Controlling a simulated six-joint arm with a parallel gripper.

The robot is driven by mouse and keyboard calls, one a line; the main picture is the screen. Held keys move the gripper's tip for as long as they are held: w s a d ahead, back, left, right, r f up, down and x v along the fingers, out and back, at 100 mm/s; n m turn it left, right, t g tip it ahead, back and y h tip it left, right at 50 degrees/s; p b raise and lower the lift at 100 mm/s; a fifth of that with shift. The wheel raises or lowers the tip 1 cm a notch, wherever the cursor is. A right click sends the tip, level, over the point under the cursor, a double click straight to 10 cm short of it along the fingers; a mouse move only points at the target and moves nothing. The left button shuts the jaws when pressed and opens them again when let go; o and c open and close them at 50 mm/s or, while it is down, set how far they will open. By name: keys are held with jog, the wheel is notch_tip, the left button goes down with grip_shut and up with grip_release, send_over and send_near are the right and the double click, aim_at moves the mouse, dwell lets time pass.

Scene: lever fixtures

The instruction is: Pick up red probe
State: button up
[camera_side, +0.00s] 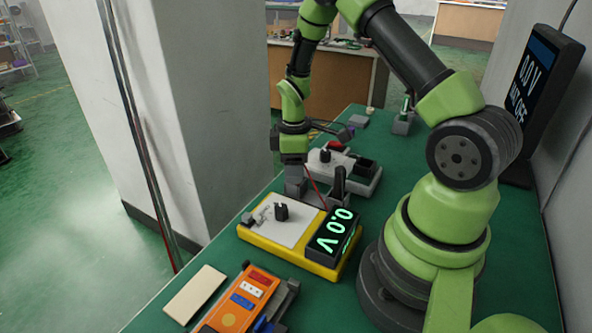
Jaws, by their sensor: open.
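My gripper (294,190) points down just behind the yellow-based meter (290,237), near its back edge. It is open, though its fingers are small and partly merge with dark parts around them. A thin red line (313,181), which looks like the red probe's lead, runs beside the gripper towards the meter. The probe body cannot be made out clearly; it may be hidden by the gripper. A dark upright piece (339,184) stands to the right of the gripper. The meter has a black knob (281,211) and a display (333,235) reading 0.0 V.
A white fixture (345,178) with dark parts stands behind the meter. An orange unit (237,302) and a beige block (195,293) lie in front. A monitor (541,95) stands at the right wall. The green table (385,135) has some free room at the back.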

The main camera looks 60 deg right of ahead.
jog(key=shift+c, duration=0.5)
grip_shut()
jog(key=shift+r, duration=0.15)
